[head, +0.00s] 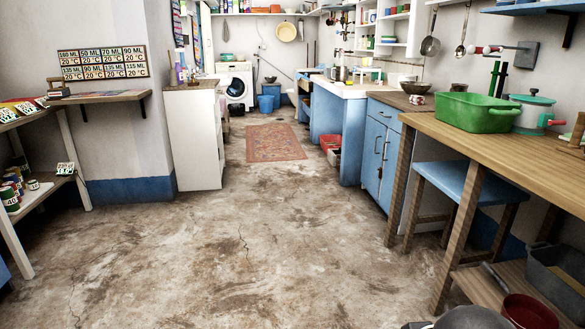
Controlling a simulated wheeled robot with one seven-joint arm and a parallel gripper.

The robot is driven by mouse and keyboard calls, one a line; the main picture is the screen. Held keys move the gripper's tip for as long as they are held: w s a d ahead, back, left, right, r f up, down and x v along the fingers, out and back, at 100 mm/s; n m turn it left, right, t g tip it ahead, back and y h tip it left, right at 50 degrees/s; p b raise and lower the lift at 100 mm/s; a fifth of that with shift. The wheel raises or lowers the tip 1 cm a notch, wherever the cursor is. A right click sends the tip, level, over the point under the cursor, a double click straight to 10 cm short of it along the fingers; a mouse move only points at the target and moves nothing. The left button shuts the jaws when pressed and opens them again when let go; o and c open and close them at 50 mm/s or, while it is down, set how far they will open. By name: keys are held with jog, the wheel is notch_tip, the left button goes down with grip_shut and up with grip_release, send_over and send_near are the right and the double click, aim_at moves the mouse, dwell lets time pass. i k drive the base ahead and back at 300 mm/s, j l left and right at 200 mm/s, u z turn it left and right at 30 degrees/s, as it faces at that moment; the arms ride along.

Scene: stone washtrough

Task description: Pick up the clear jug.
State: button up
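I cannot make out a clear jug anywhere in the head view. The far white counter (352,91) holds several small items, too small to tell apart, and a jug among them could not be told. The wooden table (470,138) at the right bears a green tub (478,113) and a pale green lidded container with a red handle (530,112); neither is clear. My gripper is not in view.
Open, stained floor (240,240) runs down the middle to a red rug (275,143). A white cabinet (193,138) and shelves with tins (42,190) stand left. Blue cabinets (382,150) and a blue stool (465,184) stand right. A washing machine (236,89) is at the back.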

aim_at(327, 65)
jog(key=i+u, duration=0.25)
jog(key=i, duration=1.95)
jog(key=i+z, duration=0.1)
jog(key=i, duration=0.65)
jog(key=i+j, duration=0.2)
jog(key=i, duration=0.6)
jog(key=i+j+z, duration=0.15)
jog(key=i, duration=0.6)
jog(key=i+j+z, duration=0.2)
jog(key=i+z, duration=0.15)
jog(key=i, duration=0.2)
jog(key=i+j+z, duration=0.35)
jog(key=i, duration=0.15)
jog(key=i+j+z, duration=0.2)
jog(key=i+j, duration=0.5)
jog(key=i+j+z, duration=0.2)
jog(key=i+j, duration=0.5)
jog(key=j, duration=0.2)
